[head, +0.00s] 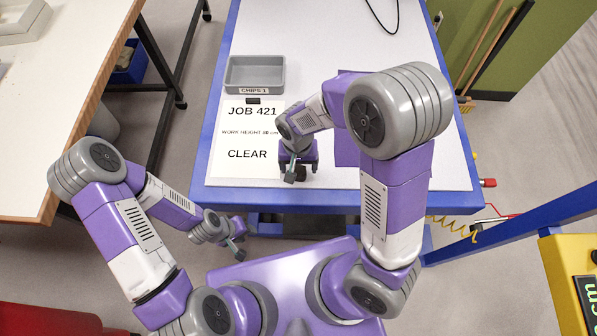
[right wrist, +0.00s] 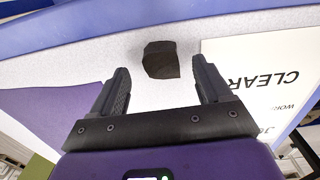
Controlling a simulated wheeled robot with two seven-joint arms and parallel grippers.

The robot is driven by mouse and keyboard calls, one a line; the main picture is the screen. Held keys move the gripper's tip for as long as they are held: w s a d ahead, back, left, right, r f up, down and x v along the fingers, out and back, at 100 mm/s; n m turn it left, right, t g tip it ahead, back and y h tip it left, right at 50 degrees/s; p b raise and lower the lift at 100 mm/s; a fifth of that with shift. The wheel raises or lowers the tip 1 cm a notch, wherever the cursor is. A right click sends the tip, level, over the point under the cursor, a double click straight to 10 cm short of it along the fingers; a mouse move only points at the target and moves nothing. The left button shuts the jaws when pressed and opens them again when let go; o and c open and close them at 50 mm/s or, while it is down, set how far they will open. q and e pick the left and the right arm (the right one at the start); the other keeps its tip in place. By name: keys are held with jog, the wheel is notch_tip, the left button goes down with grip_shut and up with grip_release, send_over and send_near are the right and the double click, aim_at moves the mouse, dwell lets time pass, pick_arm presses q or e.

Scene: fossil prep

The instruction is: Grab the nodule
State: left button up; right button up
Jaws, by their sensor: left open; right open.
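The nodule (right wrist: 161,60) is a dark brown, blocky lump on the pale tabletop in the right wrist view. My right gripper (right wrist: 160,68) is open there, with one finger to each side of the nodule in the picture. I see no finger touching it, and the height between them is hard to tell. In the head view my right gripper (head: 297,170) points down near the table's front edge, and it largely hides the nodule. My left gripper (head: 236,246) is open and empty, below and in front of the table's edge.
A white sheet reading "JOB 421" and "CLEAR" (head: 252,172) lies left of the right gripper. A grey tray labelled CHIPS 1 (head: 255,60) stands behind it. A purple mat (head: 346,150) lies on the right. The table's blue front edge (head: 225,197) is close.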

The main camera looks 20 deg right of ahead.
aim_at(299, 173)
notch_tip(299, 173, down, 3)
jog(key=shift+w+r, duration=0.1)
jog(key=shift+w, duration=0.05)
jog(key=c, duration=1.3)
